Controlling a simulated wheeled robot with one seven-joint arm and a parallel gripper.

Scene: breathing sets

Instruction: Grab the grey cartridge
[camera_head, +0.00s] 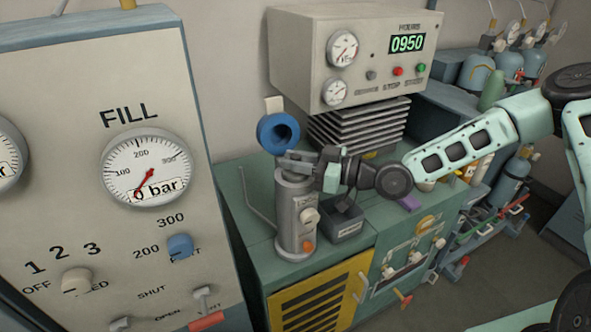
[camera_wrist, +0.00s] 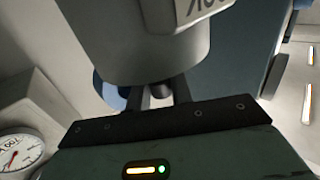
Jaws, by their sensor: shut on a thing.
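A grey upright cylinder (camera_head: 290,214), the only thing in view matching the grey cartridge, stands on the green cabinet top. It has a pale label and white and orange knobs on its front. My gripper (camera_head: 298,164) reaches in from the right at its top end. In the wrist view the grey body (camera_wrist: 135,40) fills the upper middle, with part of an upside-down label. My gripper's dark fingers (camera_wrist: 164,92) are shut around a narrow part at its end. The grey body hides the fingertips and exact contact.
A blue ring-shaped part (camera_head: 264,133) is just behind my gripper. A dark box (camera_head: 345,222) stands right of the cylinder. A beige unit (camera_head: 300,60) reading 0950 stands behind. The gauge panel FILL (camera_head: 70,100) is close on the left.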

